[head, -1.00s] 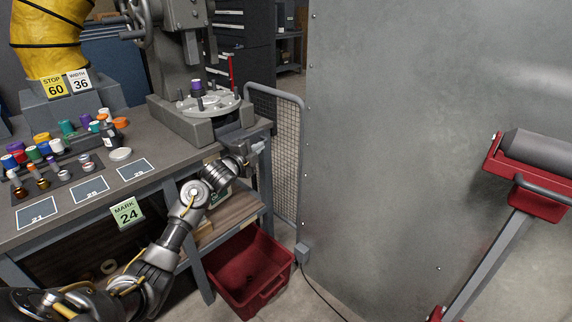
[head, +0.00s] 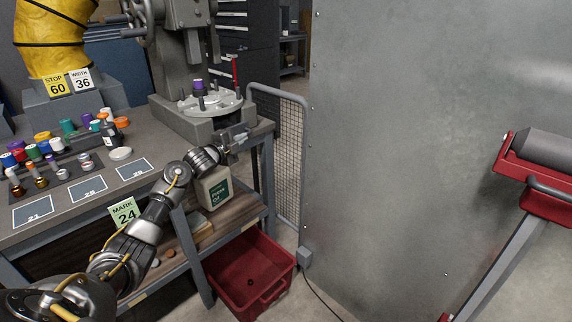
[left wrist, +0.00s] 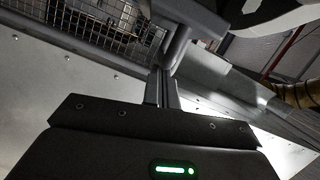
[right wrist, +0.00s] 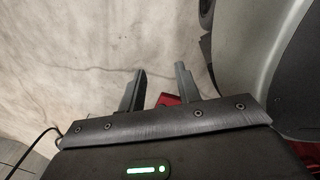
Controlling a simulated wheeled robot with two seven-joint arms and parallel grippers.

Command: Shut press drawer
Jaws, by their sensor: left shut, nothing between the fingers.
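The grey press (head: 185,112) stands at the right end of the workbench, with a round plate on top. A grey block, apparently its drawer (head: 229,116), shows at the right of the base, partly hidden; how far out it is, I cannot tell. My left gripper (head: 240,137) is at the bench's right end, just below and in front of that block. In the left wrist view, its shut, empty fingers (left wrist: 161,88) point toward a grey bar (left wrist: 180,45); contact is unclear. My right gripper (right wrist: 160,85) shows only in the right wrist view, open and empty before a pale surface.
A mesh guard (head: 288,155) and a large grey panel (head: 400,150) stand right of the bench. A red bin (head: 250,275) is on the floor below. Coloured jars (head: 45,150) crowd the bench's left. A white-green jug (head: 214,188) sits on the lower shelf.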

